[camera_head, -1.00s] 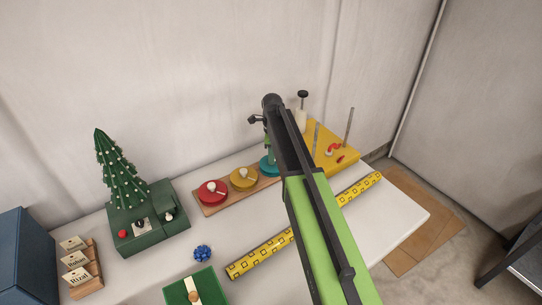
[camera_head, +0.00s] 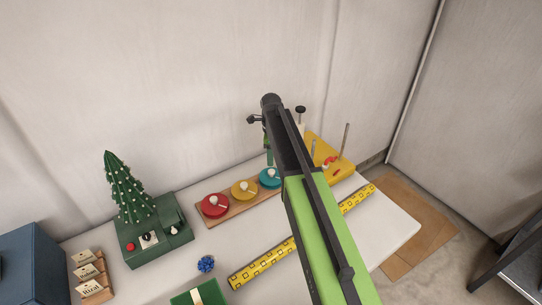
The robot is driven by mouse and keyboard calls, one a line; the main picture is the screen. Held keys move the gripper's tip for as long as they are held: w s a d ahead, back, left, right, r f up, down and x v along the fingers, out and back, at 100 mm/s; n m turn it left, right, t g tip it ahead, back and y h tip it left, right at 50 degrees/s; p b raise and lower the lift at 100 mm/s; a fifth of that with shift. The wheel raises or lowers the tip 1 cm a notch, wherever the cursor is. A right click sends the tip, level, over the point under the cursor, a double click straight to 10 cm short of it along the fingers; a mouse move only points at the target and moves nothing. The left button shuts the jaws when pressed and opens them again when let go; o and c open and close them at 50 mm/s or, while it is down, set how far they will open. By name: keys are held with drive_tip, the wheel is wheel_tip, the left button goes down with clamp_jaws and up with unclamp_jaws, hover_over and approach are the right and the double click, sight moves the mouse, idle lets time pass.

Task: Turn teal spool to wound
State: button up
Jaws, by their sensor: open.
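The teal spool (camera_head: 270,178) is the rightmost of three round spools on a wooden board (camera_head: 239,206). It has a pale knob on top and sits just left of my arm, which hides part of the board's right end. My gripper (camera_head: 267,150) is above and behind the teal spool, mostly hidden by my dark arm link. A green part of it points down toward the spool, and a gap shows between them. The contact area is small, and I cannot see anything held.
A red spool (camera_head: 215,206) and a yellow spool (camera_head: 244,189) stand left of the teal one. A yellow patterned roll (camera_head: 262,264) lies in front. A yellow stand (camera_head: 335,166) with rods is at right. A green box with a tree (camera_head: 128,188) is at left.

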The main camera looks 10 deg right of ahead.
wheel_tip(320, 180, up, 10)
drive_tip(key=p, duration=0.7)
drive_tip(key=shift+f+p, duration=0.2)
drive_tip(key=shift+p, duration=0.2)
drive_tip(key=s+f+n+b, duration=0.2)
drive_tip(key=s+n, duration=1.9)
drive_tip(key=s, duration=0.3)
drive_tip(key=shift+s+a, duration=0.15)
drive_tip(key=shift+s, duration=0.2)
drive_tip(key=shift+c, duration=0.4)
